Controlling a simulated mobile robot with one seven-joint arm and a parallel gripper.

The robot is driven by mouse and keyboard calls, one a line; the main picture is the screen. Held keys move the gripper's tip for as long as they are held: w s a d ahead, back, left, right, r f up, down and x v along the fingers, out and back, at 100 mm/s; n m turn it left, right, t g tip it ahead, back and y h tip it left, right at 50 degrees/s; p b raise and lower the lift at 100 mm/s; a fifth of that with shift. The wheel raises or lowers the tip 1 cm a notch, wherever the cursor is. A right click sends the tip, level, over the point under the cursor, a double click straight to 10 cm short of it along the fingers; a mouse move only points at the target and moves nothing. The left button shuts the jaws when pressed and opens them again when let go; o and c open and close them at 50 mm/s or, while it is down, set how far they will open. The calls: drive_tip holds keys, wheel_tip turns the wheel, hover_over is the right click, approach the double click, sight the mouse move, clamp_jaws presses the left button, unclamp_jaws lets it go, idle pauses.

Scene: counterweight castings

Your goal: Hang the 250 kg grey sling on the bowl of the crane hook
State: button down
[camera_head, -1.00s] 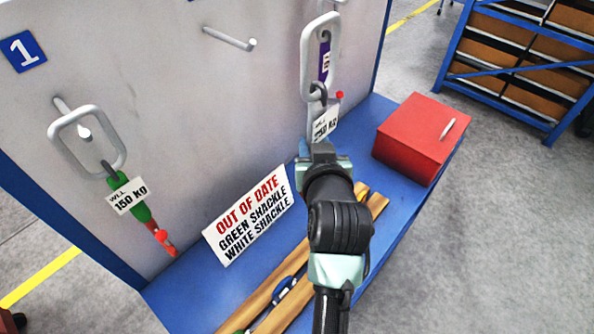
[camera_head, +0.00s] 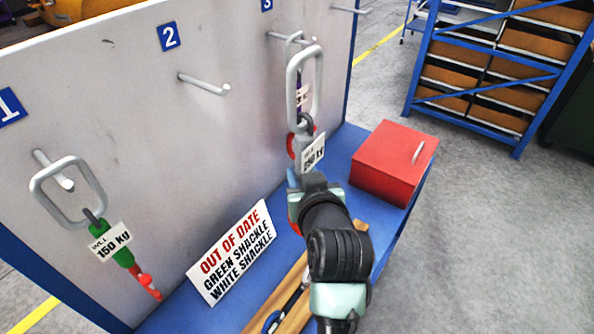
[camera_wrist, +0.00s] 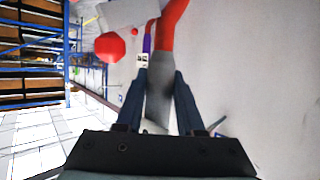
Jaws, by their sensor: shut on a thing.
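The grey sling shows its tall steel link (camera_head: 319,88) and a white 250 kg tag (camera_head: 314,152) in the head view. My gripper (camera_head: 300,178) is shut on this sling below the tag, with the link upright above. In the wrist view the grey sling body (camera_wrist: 158,105) runs between my two fingers, with a blurred red part (camera_wrist: 171,18) above it. The crane hook is not in view.
A 150 kg green sling (camera_head: 124,258) hangs on the first peg. The second peg (camera_head: 205,85) is bare. A purple sling (camera_head: 299,90) hangs behind the held link. A red box (camera_head: 392,165) and an out-of-date sign (camera_head: 232,252) stand on the blue bench. Blue shelving (camera_head: 500,70) stands behind.

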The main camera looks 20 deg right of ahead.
drive_tip(key=shift+s+d+r, duration=0.2)
drive_tip(key=shift+s+d, duration=0.4)
drive_tip(key=shift+s, duration=0.2)
drive_tip(key=shift+s+d+r, duration=0.2)
drive_tip(key=shift+s+d, duration=0.4)
drive_tip(key=shift+s, duration=0.15)
drive_tip(key=s+d, duration=0.6)
drive_tip(key=s, duration=0.1)
drive_tip(key=shift+s, duration=0.3)
idle(0.7)
